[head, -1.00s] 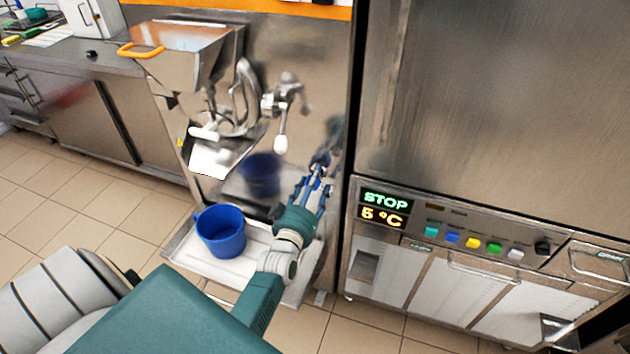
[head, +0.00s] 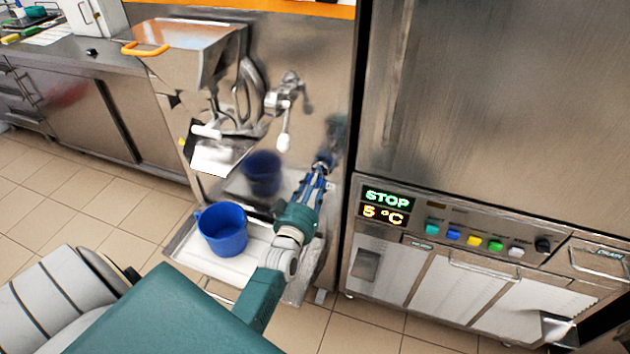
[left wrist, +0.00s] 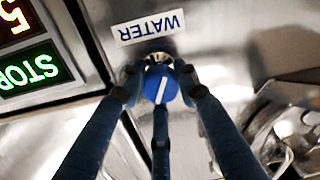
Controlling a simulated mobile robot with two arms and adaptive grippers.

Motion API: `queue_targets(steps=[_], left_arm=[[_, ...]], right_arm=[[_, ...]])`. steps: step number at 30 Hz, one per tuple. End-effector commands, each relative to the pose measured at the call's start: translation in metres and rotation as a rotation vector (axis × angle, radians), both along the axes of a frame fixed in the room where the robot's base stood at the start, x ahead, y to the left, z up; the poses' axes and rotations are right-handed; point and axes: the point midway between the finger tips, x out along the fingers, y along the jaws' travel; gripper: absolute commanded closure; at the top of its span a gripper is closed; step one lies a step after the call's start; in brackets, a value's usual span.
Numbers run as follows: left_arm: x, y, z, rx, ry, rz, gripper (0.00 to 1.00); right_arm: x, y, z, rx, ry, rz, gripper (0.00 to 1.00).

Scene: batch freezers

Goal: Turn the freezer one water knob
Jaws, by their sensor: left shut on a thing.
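The water knob is blue with a white line and shows in the left wrist view (left wrist: 161,87), just by a white label reading WATER (left wrist: 149,27). My left gripper (head: 322,165) is shut on the knob at the freezer's steel front (head: 325,80). Its blue fingers sit around the knob in the left wrist view (left wrist: 160,82). In the head view the fingers hide most of the knob. My right gripper is not in view.
A blue bucket (head: 222,230) stands on the white drip tray (head: 190,255) below the spout. A metal lever with a white handle (head: 284,142) hangs left of my gripper. A panel with coloured buttons (head: 473,241) and a STOP display (head: 387,198) is at right.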

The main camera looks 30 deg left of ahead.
Motion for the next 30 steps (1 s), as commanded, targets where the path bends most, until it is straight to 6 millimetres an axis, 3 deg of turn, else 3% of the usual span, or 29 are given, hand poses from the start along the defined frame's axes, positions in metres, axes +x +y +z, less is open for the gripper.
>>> queue_targets(steps=[30], left_arm=[[0.0014, -0.0012, 0.0014, 0.84, 0.196, 0.0, 0.95]], right_arm=[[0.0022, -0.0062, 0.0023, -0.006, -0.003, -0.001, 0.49]])
